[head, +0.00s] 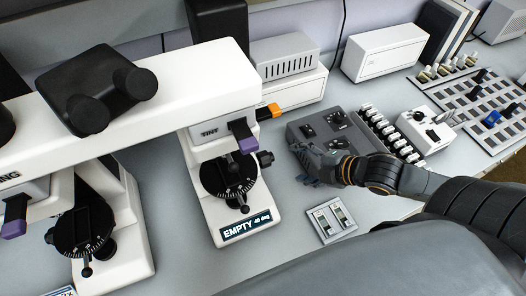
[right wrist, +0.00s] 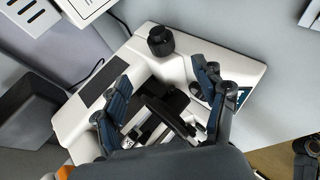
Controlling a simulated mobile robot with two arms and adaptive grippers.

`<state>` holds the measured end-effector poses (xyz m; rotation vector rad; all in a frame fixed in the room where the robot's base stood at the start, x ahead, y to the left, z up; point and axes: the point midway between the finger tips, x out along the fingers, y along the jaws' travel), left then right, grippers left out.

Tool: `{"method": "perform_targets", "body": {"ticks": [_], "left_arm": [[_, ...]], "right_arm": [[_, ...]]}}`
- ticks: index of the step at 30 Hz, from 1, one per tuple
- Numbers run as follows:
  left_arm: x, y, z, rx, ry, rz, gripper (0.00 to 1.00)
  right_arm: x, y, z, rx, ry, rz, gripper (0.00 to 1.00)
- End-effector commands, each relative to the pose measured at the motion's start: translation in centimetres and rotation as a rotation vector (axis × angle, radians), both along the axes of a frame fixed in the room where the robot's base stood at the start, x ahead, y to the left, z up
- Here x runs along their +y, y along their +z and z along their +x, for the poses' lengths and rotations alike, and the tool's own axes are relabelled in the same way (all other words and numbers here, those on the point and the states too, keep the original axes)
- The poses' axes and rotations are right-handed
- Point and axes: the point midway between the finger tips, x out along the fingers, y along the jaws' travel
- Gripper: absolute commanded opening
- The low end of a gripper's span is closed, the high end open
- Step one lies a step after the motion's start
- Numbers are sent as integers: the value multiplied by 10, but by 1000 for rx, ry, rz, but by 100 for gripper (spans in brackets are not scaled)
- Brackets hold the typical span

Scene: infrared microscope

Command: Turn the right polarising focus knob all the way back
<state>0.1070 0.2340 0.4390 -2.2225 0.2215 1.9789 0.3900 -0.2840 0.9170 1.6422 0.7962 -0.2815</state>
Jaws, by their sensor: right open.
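The right polarising focus knob (head: 265,159) is a black round knob on the right side of the white right-hand microscope (head: 216,110). It also shows in the right wrist view (right wrist: 160,40), just past the fingertips and between their lines. My right gripper (head: 309,165) is open and empty, to the right of the knob and apart from it. Its two blue-grey fingers (right wrist: 160,74) stand spread in the right wrist view.
A grey control box (head: 308,131) with dials stands behind my right gripper. A small switch plate (head: 332,220) lies on the bench in front. An orange-tipped part (head: 269,111) sticks out above the knob. Bench between knob and gripper is clear.

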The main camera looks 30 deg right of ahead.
Motion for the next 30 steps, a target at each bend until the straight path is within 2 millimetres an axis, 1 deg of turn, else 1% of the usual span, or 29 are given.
{"method": "perform_targets", "body": {"ticks": [6, 10, 14, 19, 22, 27, 30], "left_arm": [[2, -7, -29, 40, 1, 4, 40], [2, -8, -38, 54, 1, 5, 40], [2, -8, -34, 49, 1, 5, 40], [1, -6, -17, 23, 1, 2, 40], [0, -4, -9, 11, 2, 0, 40], [1, -4, -11, 13, 2, 1, 40], [1, -4, -14, 18, 2, 2, 40]], "right_arm": [[8, -13, 18, -4, -1, 3, 71], [14, -24, 32, -3, -4, 4, 71], [22, -37, 48, -2, -4, 3, 71], [33, -55, 71, -2, -4, 5, 71], [39, -65, 83, 0, -1, 2, 71], [45, -75, 95, 1, -1, 1, 71], [46, -78, 97, 2, 1, 0, 71]]}}
